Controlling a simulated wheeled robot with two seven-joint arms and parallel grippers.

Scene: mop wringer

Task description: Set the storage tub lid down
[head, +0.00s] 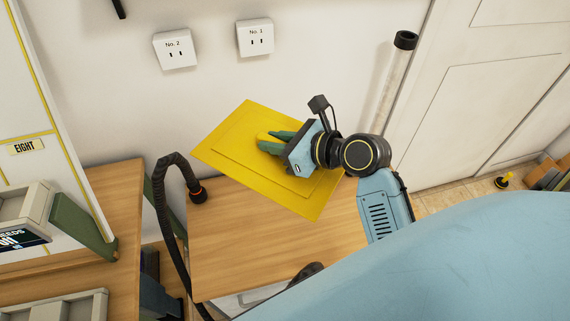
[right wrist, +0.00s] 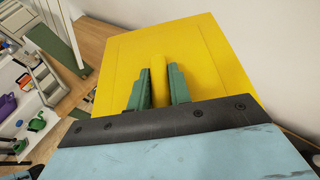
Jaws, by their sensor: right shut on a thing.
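The storage tub lid is a flat yellow rectangular panel (head: 230,160) with a raised inner border and a bar handle in its middle. It is over the back of the wooden table (head: 235,255), close to the wall. My right gripper (head: 268,141) comes in from the right and is shut on the lid's handle. In the right wrist view the green fingers (right wrist: 158,88) sit on both sides of the yellow handle, and the lid (right wrist: 205,50) spreads out beyond them. I cannot tell whether the lid touches the table. My left gripper is not in view.
A black ribbed hose (head: 163,205) with an orange-ringed end (head: 198,195) curves at the table's left edge. Sockets No. 2 (head: 175,50) and No. 1 (head: 255,38) are on the wall. A clear tube (head: 392,85) stands right. The table's front is mostly bare.

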